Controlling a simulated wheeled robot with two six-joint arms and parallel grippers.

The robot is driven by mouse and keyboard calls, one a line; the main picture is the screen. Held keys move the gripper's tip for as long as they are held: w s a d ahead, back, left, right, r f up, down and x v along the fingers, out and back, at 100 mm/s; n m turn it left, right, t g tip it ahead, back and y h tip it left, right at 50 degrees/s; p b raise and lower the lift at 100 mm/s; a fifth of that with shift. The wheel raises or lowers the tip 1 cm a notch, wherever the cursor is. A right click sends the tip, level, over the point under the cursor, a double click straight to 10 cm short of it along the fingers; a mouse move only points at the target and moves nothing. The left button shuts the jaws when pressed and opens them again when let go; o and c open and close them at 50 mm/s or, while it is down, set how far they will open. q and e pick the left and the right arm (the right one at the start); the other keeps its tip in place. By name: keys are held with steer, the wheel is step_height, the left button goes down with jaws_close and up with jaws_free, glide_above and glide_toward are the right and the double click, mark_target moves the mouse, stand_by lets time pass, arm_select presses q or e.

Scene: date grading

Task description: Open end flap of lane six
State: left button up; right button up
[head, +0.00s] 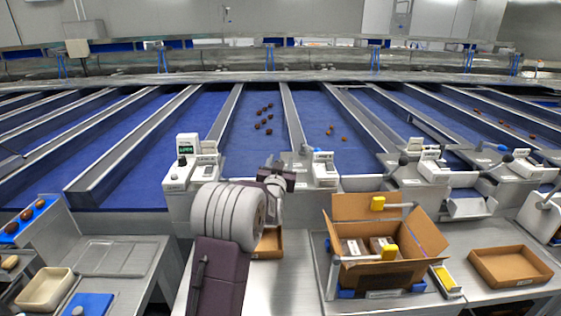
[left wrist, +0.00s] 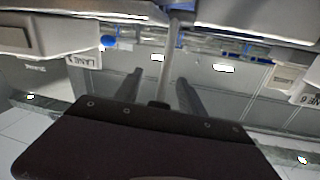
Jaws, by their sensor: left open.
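My left gripper (head: 277,176) is at the lower end of a blue lane (head: 258,142) that carries several dark dates (head: 262,116). Its fingers (left wrist: 160,88) are apart and nothing shows held between them. A thin upright grey bar (left wrist: 170,55) shows beyond the fingertips; I cannot tell whether they touch it. A lane label (left wrist: 85,62) at left and a second label (left wrist: 303,92) at right are only partly readable. I cannot make out which part is lane six's end flap; my gripper and arm hide part of this lane end. My right gripper is in neither view.
White scale-like units (head: 186,160) and (head: 326,170) stand on either side of my gripper. An open carton (head: 345,208) with packs and yellow-ended handles is at front right. A shallow brown tray (head: 512,265) lies farther right. A cream tub (head: 45,288) is at front left.

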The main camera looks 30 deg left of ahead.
arm_select(q)
jaws_close()
stand_by(1.4)
